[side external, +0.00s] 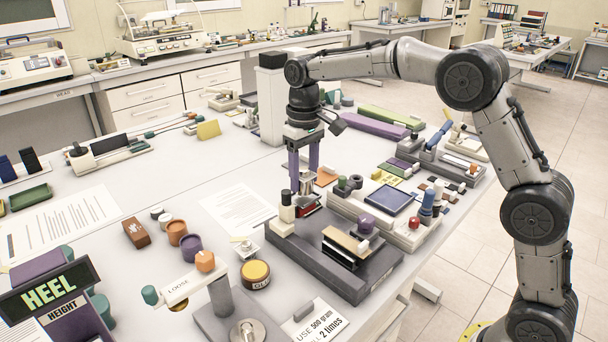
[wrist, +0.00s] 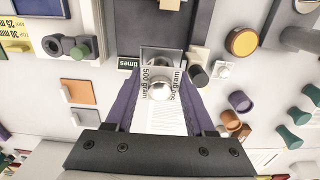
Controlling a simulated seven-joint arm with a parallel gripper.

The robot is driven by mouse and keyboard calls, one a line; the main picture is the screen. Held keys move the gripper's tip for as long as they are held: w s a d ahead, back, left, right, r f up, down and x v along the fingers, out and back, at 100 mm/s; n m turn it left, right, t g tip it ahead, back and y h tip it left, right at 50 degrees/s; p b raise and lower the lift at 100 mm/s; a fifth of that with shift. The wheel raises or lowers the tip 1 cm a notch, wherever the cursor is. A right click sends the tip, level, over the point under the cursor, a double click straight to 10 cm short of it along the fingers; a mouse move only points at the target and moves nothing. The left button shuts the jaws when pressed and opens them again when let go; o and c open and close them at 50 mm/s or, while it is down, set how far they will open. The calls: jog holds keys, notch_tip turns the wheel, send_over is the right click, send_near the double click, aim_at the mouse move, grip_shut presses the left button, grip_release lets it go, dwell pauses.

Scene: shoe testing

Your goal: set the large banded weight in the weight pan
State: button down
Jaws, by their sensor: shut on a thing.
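My gripper (side external: 303,165) points straight down, its purple fingers closed around a shiny silver weight (wrist: 160,91). In the wrist view the weight's rounded top sits between the fingertips, with "500 gram" lettering on both sides of it. A square silver plate, which looks like the weight pan (wrist: 160,54), shows just beyond the weight. In the side view the held weight and the silver parts (side external: 307,188) below the fingers overlap, above the dark grey test base (side external: 345,285). I cannot tell whether the weight touches the pan. The weight's underside is hidden.
A black post with a cream block (side external: 287,205) stands close left of the fingers. A yellow-lidded tin (side external: 255,274) and several coloured cups lie to the left.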

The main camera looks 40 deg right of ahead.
aim_at(305, 169)
jog(key=shift+f, duration=0.75)
dwell(0.3)
jog(key=shift+c, duration=1.5)
grip_release()
jog(key=shift+o, duration=0.6)
jog(key=shift+f, duration=0.15)
notch_tip(305, 169, up, 14)
jog(key=shift+d, duration=0.1)
